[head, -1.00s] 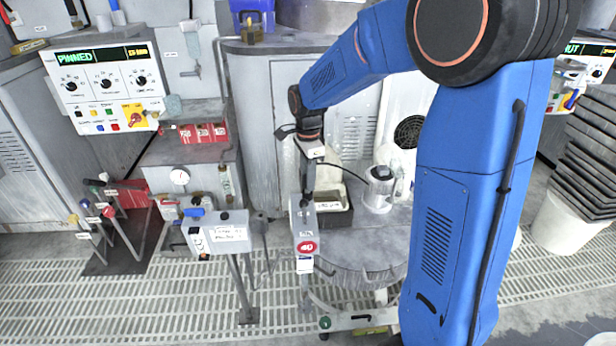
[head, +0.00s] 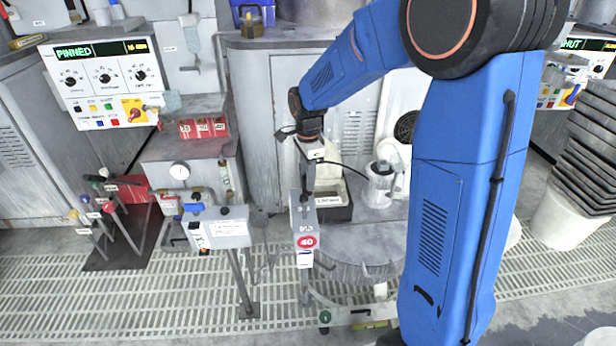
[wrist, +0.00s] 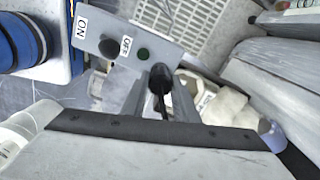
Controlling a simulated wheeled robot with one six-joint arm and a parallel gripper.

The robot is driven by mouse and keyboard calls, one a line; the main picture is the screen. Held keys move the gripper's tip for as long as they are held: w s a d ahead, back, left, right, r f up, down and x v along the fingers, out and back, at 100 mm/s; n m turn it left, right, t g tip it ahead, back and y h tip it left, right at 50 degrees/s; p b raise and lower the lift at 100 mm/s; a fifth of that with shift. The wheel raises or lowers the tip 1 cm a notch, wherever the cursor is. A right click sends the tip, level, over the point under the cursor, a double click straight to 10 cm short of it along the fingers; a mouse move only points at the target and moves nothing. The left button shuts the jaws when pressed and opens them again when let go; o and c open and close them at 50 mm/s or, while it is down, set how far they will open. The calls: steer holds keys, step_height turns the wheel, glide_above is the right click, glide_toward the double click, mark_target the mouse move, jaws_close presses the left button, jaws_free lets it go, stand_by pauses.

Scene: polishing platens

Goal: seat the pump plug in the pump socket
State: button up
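My gripper (wrist: 160,82) has its two grey fingers on either side of the black pump plug (wrist: 160,74) and appears shut on it. A black cable runs back from the plug between the fingers. A grey switch box (wrist: 172,50) lies just beyond the plug in the wrist view, with ON and OFF labels, a dark round fitting (wrist: 108,48) and a green round one (wrist: 143,53). I cannot tell for sure which is the pump socket. In the head view my gripper (head: 307,184) is above the grey box on its post (head: 303,212). Plug contact with the box is unclear.
A pump jug (head: 381,182) stands on the round grey table (head: 375,235), with a black cable leading toward my gripper. A tray (head: 330,205) sits behind the post. A second grey box on a stand (head: 220,230) is left of it.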

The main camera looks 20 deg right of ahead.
steer(key=o, duration=0.5)
steer(key=shift+r, duration=0.1)
step_height(320, 180, up, 17)
steer(key=shift+r, duration=0.1)
stand_by(0.3)
steer(key=s+d+f+n+t, duration=0.1)
steer(key=s+n, duration=0.4)
steer(key=s, duration=0.5)
steer(key=s+d+f+n+t, duration=0.2)
steer(key=s+n, duration=0.4)
steer(key=s, duration=0.5)
steer(key=s+d+f+n+t, duration=0.1)
steer(key=s+d+f+n, duration=0.1)
steer(key=s+n, duration=0.4)
steer(key=shift+s+d+f+t, duration=0.15)
steer(key=shift+s+d, duration=0.15)
steer(key=shift+s, duration=0.55)
steer(key=shift+s+d+t, duration=0.1)
steer(key=shift+s+d, duration=0.2)
steer(key=shift+s, duration=0.5)
steer(key=shift+s+d+f+t, duration=0.15)
steer(key=shift+s+d, duration=0.15)
steer(key=shift+s, duration=0.55)
